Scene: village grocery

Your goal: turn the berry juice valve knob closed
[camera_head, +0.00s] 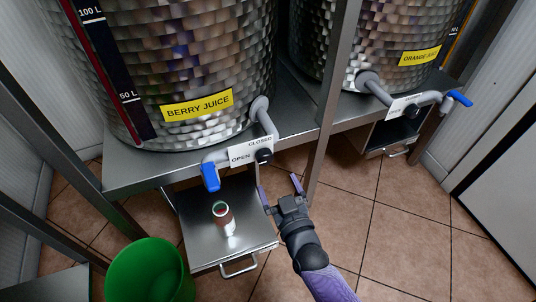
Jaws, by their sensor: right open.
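The berry juice tank (190,60) has a yellow label reading BERRY JUICE (197,105). A grey pipe leaves its lower right side and ends in a blue spout (210,177). The black valve knob (264,156) sits on this pipe beside a white plate (249,151) marked OPEN and CLOSED; I cannot tell which way the knob points. My right gripper (279,182) is open and empty, a little below and right of the knob in the picture, apart from it. Its fingers point up toward the pipe. My left gripper is out of view.
A green bin (150,272) is at lower left. A metal post (329,110) rises right of the knob. The orange juice valve (409,109) is farther right.

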